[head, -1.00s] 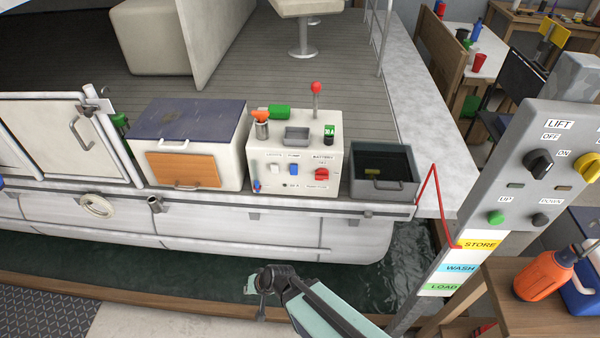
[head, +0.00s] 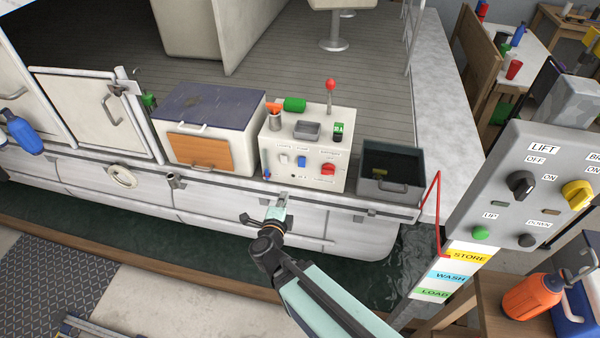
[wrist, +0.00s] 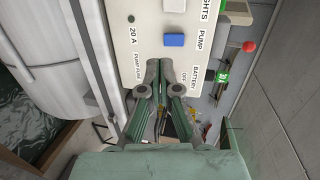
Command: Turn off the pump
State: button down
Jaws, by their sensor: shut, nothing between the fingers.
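The white control box (head: 284,177) stands on the boat's deck edge. The blue pump switch (head: 302,161) is on its front, between a white lights switch (head: 284,159) and a red battery switch (head: 328,169). In the wrist view the blue switch (wrist: 174,40) sits beside the PUMP label, just beyond my fingertips. My gripper (wrist: 159,66) is shut and empty, pointing at the panel; whether it touches the panel cannot be told. It hides part of the panel, and the red battery switch does not show there. In the head view my gripper (head: 277,208) is low in front of the box.
A white cooler (head: 225,115) with a blue lid stands left of the box, and a grey bin (head: 392,185) stands right. A red-ball lever (head: 330,85) rises behind the box. A lift panel (head: 540,150) is at the right. A red cord (head: 432,190) hangs near the bin.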

jog(key=shift+d+r+m+h, duration=0.2)
jog(key=shift+d+m+h, duration=0.2)
jog(key=shift+d, duration=0.15)
jog(key=shift+w+f+b, duration=0.1)
jog(key=shift+b, duration=0.2)
jog(key=b, duration=0.2)
send_over(297, 172)
jog(key=s, duration=0.5)
notch_tip(297, 172, down, 2)
jog(key=f, duration=0.1)
jog(key=shift+w+d+r, duration=0.1)
jog(key=shift+d+r, duration=0.05)
jog(key=shift+r, duration=0.1)
jog(key=shift+f, duration=0.1)
